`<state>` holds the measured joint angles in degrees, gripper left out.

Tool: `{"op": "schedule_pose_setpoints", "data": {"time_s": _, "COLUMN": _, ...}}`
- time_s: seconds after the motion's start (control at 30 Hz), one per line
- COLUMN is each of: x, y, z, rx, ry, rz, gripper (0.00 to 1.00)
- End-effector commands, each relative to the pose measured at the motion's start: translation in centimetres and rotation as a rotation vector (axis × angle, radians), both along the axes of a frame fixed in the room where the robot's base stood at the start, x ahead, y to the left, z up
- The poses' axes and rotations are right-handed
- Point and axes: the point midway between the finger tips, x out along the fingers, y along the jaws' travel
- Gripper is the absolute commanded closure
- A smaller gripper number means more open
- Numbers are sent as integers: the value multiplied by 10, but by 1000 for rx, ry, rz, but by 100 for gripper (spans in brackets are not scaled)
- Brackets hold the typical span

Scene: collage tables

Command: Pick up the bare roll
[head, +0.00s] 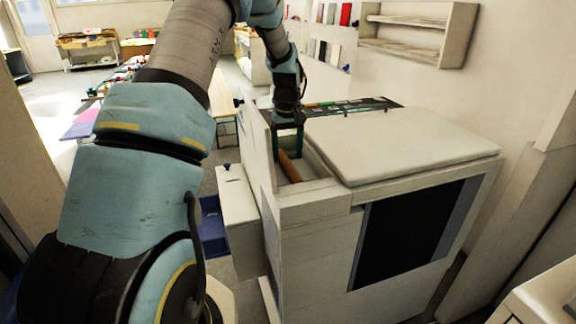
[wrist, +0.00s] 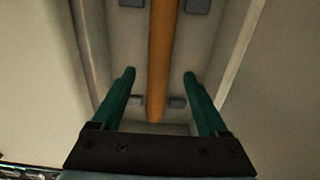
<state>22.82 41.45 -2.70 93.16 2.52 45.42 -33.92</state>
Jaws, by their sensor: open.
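The bare roll (wrist: 162,60) is a plain orange-brown rod lying in a narrow, pale recess (head: 308,171) at the left end of the white cabinet. In the head view the roll (head: 289,167) shows just below my gripper. My gripper (head: 288,148) points down over the recess with its green fingers apart. In the wrist view my gripper (wrist: 160,75) is open, with one finger on each side of the roll's line and nothing held. I cannot tell how far the fingertips are above the roll. The roll's far end runs out of the wrist view.
A cream padded lid (head: 400,142) covers the cabinet top right of the recess. A thin upright panel (head: 262,150) borders the recess on the left. A dark strip with small items (head: 350,106) lies behind. Grey blocks (wrist: 178,102) sit on the recess floor.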

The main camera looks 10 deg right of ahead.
Motion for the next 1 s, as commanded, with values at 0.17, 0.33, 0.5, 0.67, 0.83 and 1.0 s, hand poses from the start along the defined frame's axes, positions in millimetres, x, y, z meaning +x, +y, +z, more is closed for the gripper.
{"op": "schedule_pose_setpoints", "data": {"time_s": 0.17, "x": -4, "y": -1, "z": -24, "rx": 0, "ry": 4, "rz": 1, "gripper": 23}}
{"op": "schedule_pose_setpoints", "data": {"time_s": 0.33, "x": -4, "y": -1, "z": -35, "rx": 0, "ry": 1, "rz": 1, "gripper": 23}}
{"op": "schedule_pose_setpoints", "data": {"time_s": 0.5, "x": -3, "y": -1, "z": -36, "rx": 0, "ry": 0, "rz": 1, "gripper": 23}}
{"op": "schedule_pose_setpoints", "data": {"time_s": 0.67, "x": -3, "y": -1, "z": -36, "rx": 0, "ry": 0, "rz": 1, "gripper": 39}}
{"op": "schedule_pose_setpoints", "data": {"time_s": 0.83, "x": -3, "y": -1, "z": -36, "rx": 0, "ry": 0, "rz": 1, "gripper": 58}}
{"op": "schedule_pose_setpoints", "data": {"time_s": 1.0, "x": -3, "y": -1, "z": -36, "rx": 0, "ry": 0, "rz": 1, "gripper": 77}}
